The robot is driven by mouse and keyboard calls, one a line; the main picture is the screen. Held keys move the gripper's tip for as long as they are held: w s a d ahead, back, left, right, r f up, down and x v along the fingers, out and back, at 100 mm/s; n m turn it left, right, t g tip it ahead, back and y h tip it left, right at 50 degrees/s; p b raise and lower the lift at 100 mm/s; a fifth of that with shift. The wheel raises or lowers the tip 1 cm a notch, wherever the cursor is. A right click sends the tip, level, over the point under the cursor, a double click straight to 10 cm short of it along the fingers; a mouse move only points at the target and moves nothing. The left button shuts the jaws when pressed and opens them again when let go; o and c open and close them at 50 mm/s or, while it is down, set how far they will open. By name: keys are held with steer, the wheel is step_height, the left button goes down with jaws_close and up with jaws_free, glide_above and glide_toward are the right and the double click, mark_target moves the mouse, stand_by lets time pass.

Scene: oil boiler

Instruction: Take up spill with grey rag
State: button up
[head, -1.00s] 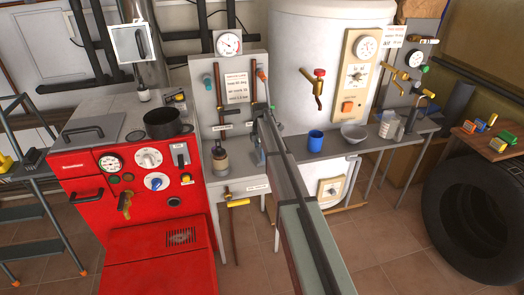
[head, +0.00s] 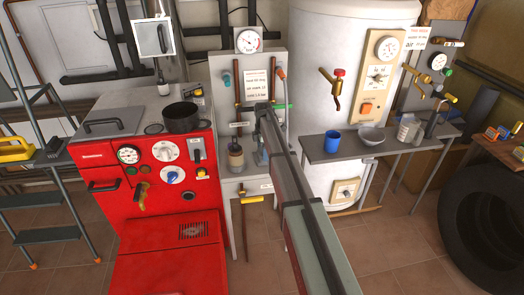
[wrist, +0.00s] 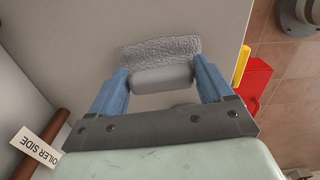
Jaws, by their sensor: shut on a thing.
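My gripper (wrist: 160,78) is shut on the grey rag (wrist: 160,50). The rag is a crumpled, textured grey pad with a smooth grey rounded grip between the two blue fingers. It is over, or lying on, a pale grey shelf (wrist: 95,28); I cannot tell if it touches. In the head view my gripper (head: 261,155) is at the shelf between the red boiler and the white tank, and my arm hides the rag there. No spill can be clearly made out. A small darker patch beneath the rag's grip may be shadow or liquid.
A jar (head: 236,158) stands just left of my gripper. The red boiler (head: 150,200) with a black pot (head: 182,118) is further left. A blue mug (head: 332,141) and grey bowl (head: 371,135) stand on the right bench. A yellow handle (head: 252,199) is below the shelf.

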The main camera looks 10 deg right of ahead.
mark_target(259, 157)
steer(key=shift+d, duration=3.95)
steer(key=a, duration=0.9)
steer(key=shift+a, duration=0.25)
steer(key=shift+a+r, duration=0.15)
steer(key=shift+a, duration=0.1)
step_height(259, 157, up, 8)
steer(key=shift+s+d, duration=0.1)
